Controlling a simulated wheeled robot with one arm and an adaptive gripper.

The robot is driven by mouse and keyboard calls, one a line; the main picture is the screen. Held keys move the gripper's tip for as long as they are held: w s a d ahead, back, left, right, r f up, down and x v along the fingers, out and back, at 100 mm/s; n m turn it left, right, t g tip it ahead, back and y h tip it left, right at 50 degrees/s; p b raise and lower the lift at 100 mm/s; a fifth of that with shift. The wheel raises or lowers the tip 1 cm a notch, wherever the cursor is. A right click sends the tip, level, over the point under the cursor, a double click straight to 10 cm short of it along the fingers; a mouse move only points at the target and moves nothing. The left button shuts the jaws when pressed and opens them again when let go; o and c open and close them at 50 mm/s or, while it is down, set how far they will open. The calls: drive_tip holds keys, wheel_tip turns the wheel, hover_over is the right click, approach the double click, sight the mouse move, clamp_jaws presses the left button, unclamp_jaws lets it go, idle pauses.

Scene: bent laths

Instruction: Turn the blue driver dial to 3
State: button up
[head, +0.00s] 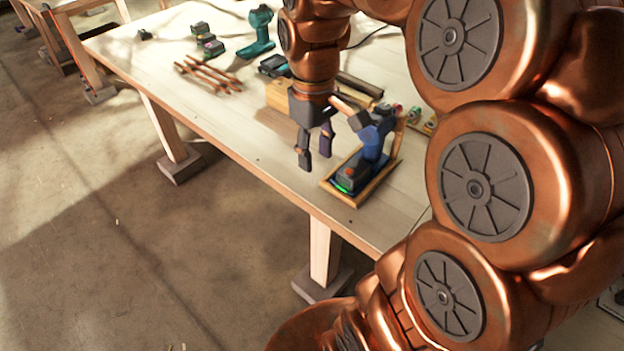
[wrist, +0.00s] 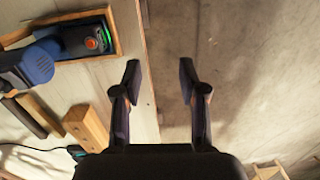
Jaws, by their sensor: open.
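The blue driver (head: 374,138) stands in a shallow wooden tray (head: 382,178) near the table's front edge. Its black base carries a green light and an orange round knob (wrist: 92,43), which shows at the upper left in the wrist view. I cannot read any number, nor tell if this knob is the dial. The driver's blue body (wrist: 38,66) is cut by the left edge there. My gripper (head: 316,157) is open and empty, to the left of the driver in the head view. In the wrist view my gripper (wrist: 160,75) spans the table edge, apart from the driver.
A teal driver (head: 258,32), green-and-black batteries (head: 209,46) and several crossed brown laths (head: 208,76) lie further back on the table (head: 165,62). A wooden block (wrist: 86,127) lies near my gripper. Open floor (wrist: 240,85) is beyond the edge.

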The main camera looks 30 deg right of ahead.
drive_tip(key=shift+m, duration=0.3)
drive_tip(key=shift+s+a+f, duration=0.35)
drive_tip(key=shift+s+a, duration=0.2)
drive_tip(key=shift+s, duration=0.15)
drive_tip(key=shift+s+a+f, duration=0.3)
drive_tip(key=shift+s+a, duration=0.3)
drive_tip(key=shift+s, duration=0.1)
drive_tip(key=shift+s+a+f, duration=0.35)
drive_tip(key=shift+s+a, duration=0.2)
drive_tip(key=shift+s, duration=0.15)
